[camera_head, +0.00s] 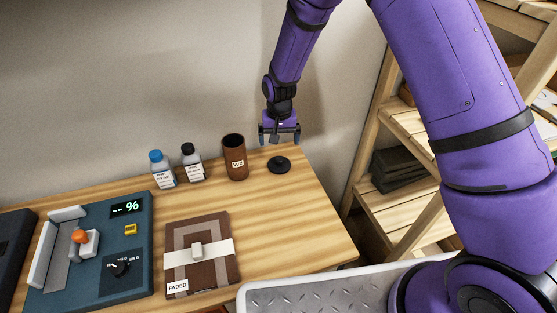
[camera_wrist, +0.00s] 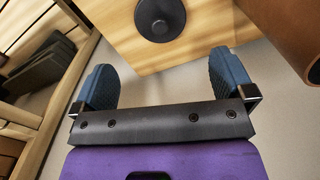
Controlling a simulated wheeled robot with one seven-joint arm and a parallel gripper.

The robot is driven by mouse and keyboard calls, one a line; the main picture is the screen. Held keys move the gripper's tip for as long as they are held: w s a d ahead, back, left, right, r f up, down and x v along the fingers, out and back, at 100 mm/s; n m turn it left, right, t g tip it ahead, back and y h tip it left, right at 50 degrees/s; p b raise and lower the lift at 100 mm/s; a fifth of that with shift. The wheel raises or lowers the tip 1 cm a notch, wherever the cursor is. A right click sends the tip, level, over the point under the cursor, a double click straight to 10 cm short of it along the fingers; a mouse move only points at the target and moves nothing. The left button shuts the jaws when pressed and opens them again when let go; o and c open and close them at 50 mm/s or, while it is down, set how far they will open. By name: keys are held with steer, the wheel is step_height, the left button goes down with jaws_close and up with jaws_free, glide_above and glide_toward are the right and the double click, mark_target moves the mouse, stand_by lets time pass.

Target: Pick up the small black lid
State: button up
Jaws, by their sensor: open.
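The small black lid (camera_head: 279,165) is a round disc with a raised knob, lying flat on the wooden table (camera_head: 290,210) near its far right corner. In the wrist view the lid (camera_wrist: 160,18) is at the top, ahead of the fingers and roughly centred between them. My gripper (camera_head: 279,135) is open and empty. It hangs behind the lid, near the table's back edge, and does not touch it. The wrist view shows the two blue fingers of my gripper (camera_wrist: 162,78) wide apart.
A brown cup (camera_head: 234,160) marked W2 stands just left of the lid. A black-capped bottle (camera_head: 192,164) and a blue-capped bottle (camera_head: 161,170) stand further left. A brown book-like press (camera_head: 200,258) and a blue panel (camera_head: 90,250) lie in front. Wooden shelves (camera_head: 395,190) stand right.

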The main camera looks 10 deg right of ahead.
mark_target(279, 160)
steer(key=shift+w+f, duration=0.1)
steer(key=shift+f, duration=0.25)
step_height(279, 160, down, 10)
steer(key=shift+f, duration=0.1)
steer(key=c, duration=0.8)
